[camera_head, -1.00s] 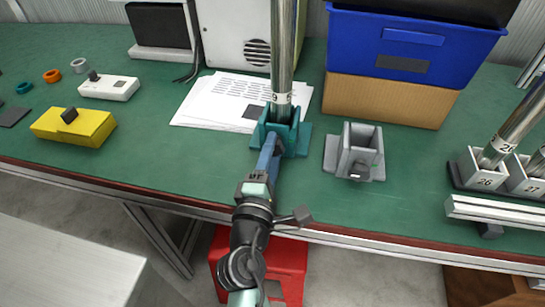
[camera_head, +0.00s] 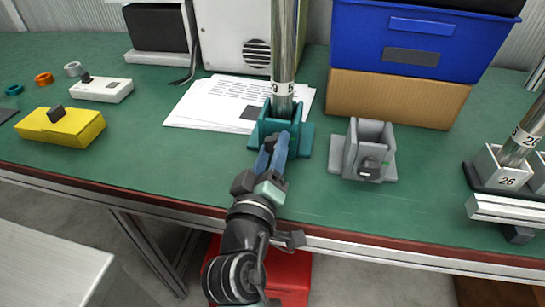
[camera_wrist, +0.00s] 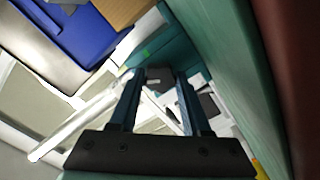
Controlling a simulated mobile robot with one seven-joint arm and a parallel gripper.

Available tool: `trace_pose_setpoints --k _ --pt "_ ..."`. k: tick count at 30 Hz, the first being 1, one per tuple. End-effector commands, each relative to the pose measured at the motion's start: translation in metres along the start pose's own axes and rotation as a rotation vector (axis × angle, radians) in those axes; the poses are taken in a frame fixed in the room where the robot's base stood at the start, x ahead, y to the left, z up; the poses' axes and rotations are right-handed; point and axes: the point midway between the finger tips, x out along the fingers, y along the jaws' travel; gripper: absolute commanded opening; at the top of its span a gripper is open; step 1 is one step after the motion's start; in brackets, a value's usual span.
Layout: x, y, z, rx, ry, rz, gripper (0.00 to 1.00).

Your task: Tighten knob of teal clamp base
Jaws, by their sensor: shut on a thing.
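The teal clamp base (camera_head: 305,138) stands on the green bench, with a shiny metal tube (camera_head: 284,50) upright in it. It also shows in the wrist view (camera_wrist: 183,52). My gripper (camera_head: 274,145) reaches the front of the teal clamp from the bench's near side. In the wrist view, my two blue fingers (camera_wrist: 158,82) lie on either side of the dark knob (camera_wrist: 157,73) and are shut on it. My fingers hide most of the knob in the head view.
A grey clamp base (camera_head: 350,155) with its own dark knob stands empty to the right. Printed sheets (camera_head: 205,103) lie behind the teal clamp. A blue bin (camera_head: 410,50) on a cardboard box (camera_head: 395,100) is behind right. A yellow block (camera_head: 75,128) lies left.

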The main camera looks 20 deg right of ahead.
Motion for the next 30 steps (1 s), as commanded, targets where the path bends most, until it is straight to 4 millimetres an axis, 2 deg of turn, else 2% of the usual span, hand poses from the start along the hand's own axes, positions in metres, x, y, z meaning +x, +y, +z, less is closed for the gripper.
trace_pose_setpoints --k 18,30 --pt "-0.0001 -0.003 0.003 0.585 -0.001 -0.001 0.0" --pt "0.0 -0.0018 0.0024 0.895 -0.002 0.0 0.0"
